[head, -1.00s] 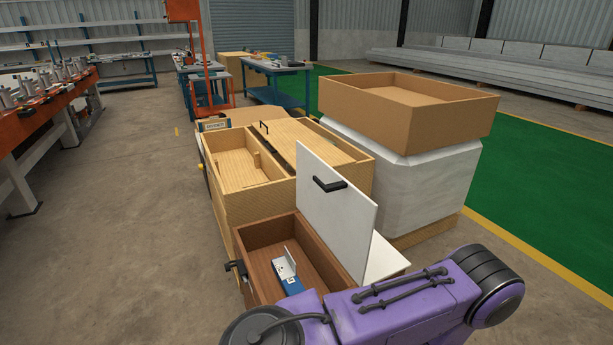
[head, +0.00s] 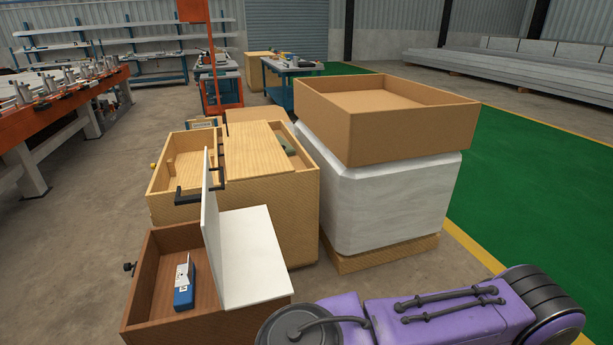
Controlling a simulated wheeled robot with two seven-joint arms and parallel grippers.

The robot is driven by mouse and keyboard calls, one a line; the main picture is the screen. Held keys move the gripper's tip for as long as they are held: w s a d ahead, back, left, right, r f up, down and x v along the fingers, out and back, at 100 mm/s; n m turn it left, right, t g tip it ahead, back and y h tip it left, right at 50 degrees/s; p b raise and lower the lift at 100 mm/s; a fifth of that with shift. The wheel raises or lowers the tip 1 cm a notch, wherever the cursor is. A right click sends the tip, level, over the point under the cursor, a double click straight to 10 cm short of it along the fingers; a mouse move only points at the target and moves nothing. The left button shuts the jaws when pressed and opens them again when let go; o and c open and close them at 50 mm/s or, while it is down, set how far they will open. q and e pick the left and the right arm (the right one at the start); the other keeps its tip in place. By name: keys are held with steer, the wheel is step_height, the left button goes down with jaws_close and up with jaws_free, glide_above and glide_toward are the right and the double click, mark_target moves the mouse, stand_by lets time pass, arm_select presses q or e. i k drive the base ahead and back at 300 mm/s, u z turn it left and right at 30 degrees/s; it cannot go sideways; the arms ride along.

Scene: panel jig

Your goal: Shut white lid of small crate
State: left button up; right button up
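The small brown crate (head: 140,285) stands at the lower left of the head view with its left part open. A flat white panel (head: 250,255) covers the crate's right part. A blue and white item (head: 184,290) lies inside the open part. A purple arm link of mine crosses the lower right, in front of the crate's near right side. Neither gripper shows.
A larger yellow-wood box (head: 270,200) with compartments stands just behind the crate. A wrapped white block (head: 380,195) bearing a brown open tray (head: 390,125) stands to the right. Bare floor (head: 70,230) lies to the left.

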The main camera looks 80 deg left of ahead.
mark_target(209, 223)
steer(key=i, duration=0.8)
steer(key=u, duration=3.8)
steer(key=i, duration=0.25)
steer(key=u, duration=0.1)
